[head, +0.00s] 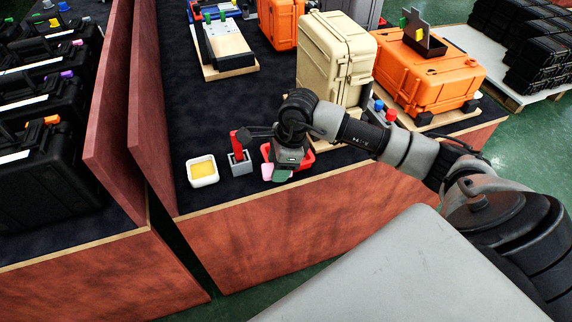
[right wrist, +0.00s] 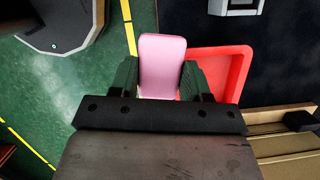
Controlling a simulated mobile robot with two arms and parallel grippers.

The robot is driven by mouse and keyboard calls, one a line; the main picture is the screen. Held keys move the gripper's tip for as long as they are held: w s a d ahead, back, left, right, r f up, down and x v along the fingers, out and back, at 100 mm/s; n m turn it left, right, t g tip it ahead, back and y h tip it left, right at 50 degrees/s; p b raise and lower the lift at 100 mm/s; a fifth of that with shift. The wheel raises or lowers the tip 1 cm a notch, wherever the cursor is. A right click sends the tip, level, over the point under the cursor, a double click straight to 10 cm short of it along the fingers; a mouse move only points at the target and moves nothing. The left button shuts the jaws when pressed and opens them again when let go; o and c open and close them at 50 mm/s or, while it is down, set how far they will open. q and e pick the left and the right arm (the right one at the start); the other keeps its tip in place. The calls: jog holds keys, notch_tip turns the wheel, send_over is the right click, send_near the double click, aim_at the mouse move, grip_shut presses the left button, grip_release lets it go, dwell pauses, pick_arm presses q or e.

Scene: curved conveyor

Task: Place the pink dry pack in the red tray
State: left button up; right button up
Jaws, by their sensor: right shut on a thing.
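The pink dry pack (right wrist: 162,62) is held between the two fingers of my right gripper (right wrist: 160,80). In the head view only a small pink part of the pack (head: 267,171) shows beside my right gripper (head: 283,172). The red tray (right wrist: 236,58) lies just right of the pack in the right wrist view, and the pack overlaps its left edge there. In the head view the tray (head: 307,161) is partly hidden behind the gripper. I cannot tell how high the pack is above the tray. My left gripper is not in view.
A white container with yellow contents (head: 203,171) and a grey holder with a red-handled item (head: 240,162) stand left of the gripper. A beige case (head: 335,60) and an orange case (head: 428,75) stand behind. The table's front edge (head: 240,203) is close.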

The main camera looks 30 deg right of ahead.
jog(key=w+d+r+m+t+h+b, duration=0.2)
jog(key=w+d+r+m+h+b, duration=0.3)
jog(key=m, duration=1.1)
jog(key=shift+y, duration=0.6)
jog(key=f, duration=0.3)
jog(key=d+f+p, duration=0.1)
jog(key=f, duration=0.3)
jog(key=f+p, duration=0.1)
jog(key=f, duration=0.2)
jog(key=shift+w+d+f, duration=0.2)
jog(key=shift+w, duration=0.05)
jog(key=o, duration=0.9)
jog(key=shift+f, duration=0.1)
